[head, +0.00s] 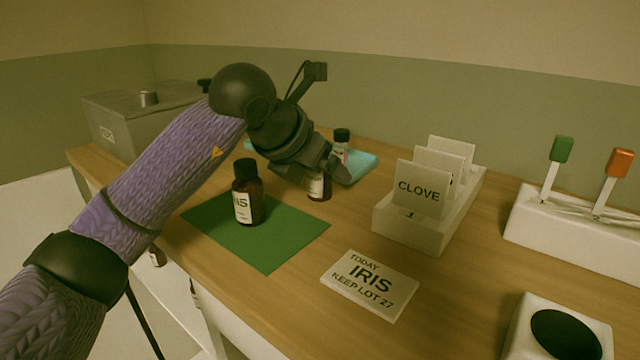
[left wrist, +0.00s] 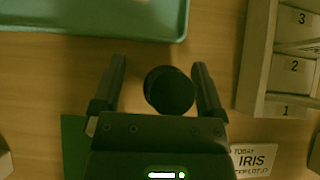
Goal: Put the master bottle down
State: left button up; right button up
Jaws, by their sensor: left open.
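A dark brown bottle (head: 319,188) with a white label stands upright on the bare wood, just beyond the green mat. My left gripper (head: 322,172) is over it, open. In the left wrist view its round black cap (left wrist: 170,90) lies between the two fingers (left wrist: 158,88), close to the right one and clear of the left. The label is mostly hidden by the gripper. Another brown bottle (head: 247,192), labelled IRIS in part, stands upright on the green mat (head: 285,238). The frames do not show which one is the master bottle.
A small bottle (head: 341,146) stands on a turquoise tray (head: 363,167) behind the gripper. A white card rack (head: 410,228) showing CLOVE is to the right. An IRIS "keep lot 27" card (head: 369,285) lies in front. A grey box (head: 120,125) stands back left.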

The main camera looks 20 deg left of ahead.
pick_arm(q)
jog(key=shift+s+d+r, duration=0.1)
jog(key=shift+s+r, duration=0.15)
jog(key=shift+r, duration=0.05)
jog(key=shift+s, duration=0.1)
jog(key=shift+c, duration=1.1)
grip_shut()
